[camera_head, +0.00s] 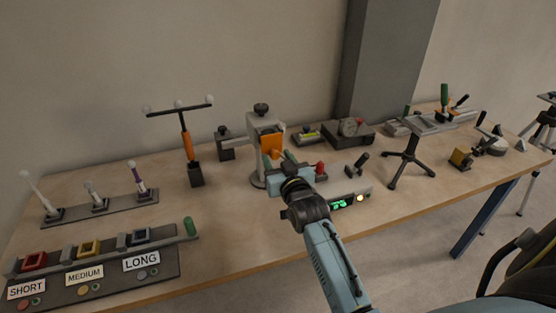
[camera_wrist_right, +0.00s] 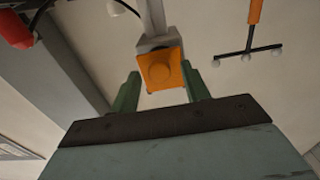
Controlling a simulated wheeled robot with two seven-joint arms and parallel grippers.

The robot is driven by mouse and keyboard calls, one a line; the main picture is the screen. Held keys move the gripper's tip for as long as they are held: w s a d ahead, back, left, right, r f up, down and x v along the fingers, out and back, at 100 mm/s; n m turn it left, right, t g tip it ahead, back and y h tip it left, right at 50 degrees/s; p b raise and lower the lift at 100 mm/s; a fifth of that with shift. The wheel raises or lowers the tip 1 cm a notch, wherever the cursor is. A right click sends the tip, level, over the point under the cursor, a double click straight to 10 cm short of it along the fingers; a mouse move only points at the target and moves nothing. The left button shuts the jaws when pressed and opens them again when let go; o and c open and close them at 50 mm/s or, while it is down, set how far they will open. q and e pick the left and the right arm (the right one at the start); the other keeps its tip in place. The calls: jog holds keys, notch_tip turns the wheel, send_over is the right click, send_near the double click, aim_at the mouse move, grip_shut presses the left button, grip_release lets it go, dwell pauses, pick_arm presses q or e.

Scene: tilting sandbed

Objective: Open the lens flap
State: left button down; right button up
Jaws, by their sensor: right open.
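The lens flap seems to be the orange square plate (camera_head: 272,143) on the front of a grey stand device (camera_head: 264,119) with a black knob on top. In the right wrist view the orange plate (camera_wrist_right: 160,72) is face on, with a round orange knob at its middle. It covers the end of a grey block (camera_wrist_right: 160,42). My right gripper (camera_head: 275,161) is just in front of and below the plate in the head view. Its two green fingers (camera_wrist_right: 161,90) are open, one each side of the plate's lower part. Contact cannot be told. My left gripper is out of view.
A dark post with an orange sleeve and a white-balled crossbar (camera_head: 186,140) stands left of the device. A box with a green display (camera_head: 345,201) lies right of my gripper. A black tripod stand (camera_head: 408,165) is further right. Bare wooden table (camera_head: 225,225) lies front left.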

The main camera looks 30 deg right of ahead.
jog(key=shift+c, duration=0.3)
grip_shut()
